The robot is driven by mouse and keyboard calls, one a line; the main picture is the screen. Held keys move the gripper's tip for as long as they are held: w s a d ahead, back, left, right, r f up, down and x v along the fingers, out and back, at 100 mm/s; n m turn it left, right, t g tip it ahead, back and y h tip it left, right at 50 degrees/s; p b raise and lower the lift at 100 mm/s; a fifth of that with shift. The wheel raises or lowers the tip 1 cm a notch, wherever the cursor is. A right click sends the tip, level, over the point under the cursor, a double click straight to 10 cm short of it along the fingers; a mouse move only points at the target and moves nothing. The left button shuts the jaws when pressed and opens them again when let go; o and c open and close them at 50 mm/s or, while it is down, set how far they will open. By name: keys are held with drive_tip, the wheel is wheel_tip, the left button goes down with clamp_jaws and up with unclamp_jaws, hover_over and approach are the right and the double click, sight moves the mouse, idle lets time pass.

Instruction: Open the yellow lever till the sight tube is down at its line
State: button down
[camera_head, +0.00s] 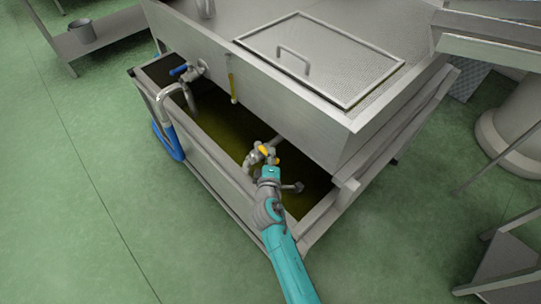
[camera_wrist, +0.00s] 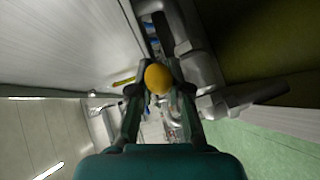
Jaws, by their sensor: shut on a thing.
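The yellow lever (camera_head: 264,150) sits on a grey valve at the front of the steel tank, above the trough. My gripper (camera_head: 269,170) reaches up to it from below. In the wrist view the lever's rounded yellow end (camera_wrist: 158,79) is between the two fingertips (camera_wrist: 158,88), which are shut on it. The sight tube (camera_head: 233,89) is a thin upright tube on the tank's front wall, showing yellow. It also shows as a yellow strip in the wrist view (camera_wrist: 124,82). Its line cannot be made out.
A second valve with a blue lever (camera_head: 180,70) is at the left of the tank front. A bent pipe with a blue hose (camera_head: 168,142) hangs over the trough's left end. The trough (camera_head: 205,158) holds dark olive liquid.

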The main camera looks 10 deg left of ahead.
drive_tip(key=a+m+g+h, duration=0.1)
drive_tip(key=m+h, duration=0.2)
drive_tip(key=s+a+m+g+h, duration=0.1)
drive_tip(key=m+h, duration=0.1)
drive_tip(key=h, duration=0.2)
drive_tip(key=s+a+m+h, duration=0.1)
drive_tip(key=a+m+h, duration=0.1)
drive_tip(key=m+h, duration=0.1)
drive_tip(key=shift+s+a+m+g+h, duration=0.1)
drive_tip(key=shift+m+g+h, duration=0.25)
drive_tip(key=shift+h, duration=0.25)
drive_tip(key=shift+a+m+g+h, duration=0.45)
drive_tip(key=shift+m+g+h, duration=0.5)
drive_tip(key=shift+h, duration=0.05)
drive_tip(key=shift+s, duration=0.1)
drive_tip(key=c, duration=1.1)
unclamp_jaws()
drive_tip(key=shift+c, duration=0.2)
drive_tip(key=shift+a, duration=0.15)
drive_tip(key=v, duration=1.1)
drive_tip(key=shift+s+a, duration=0.2)
drive_tip(key=shift+a, duration=0.2)
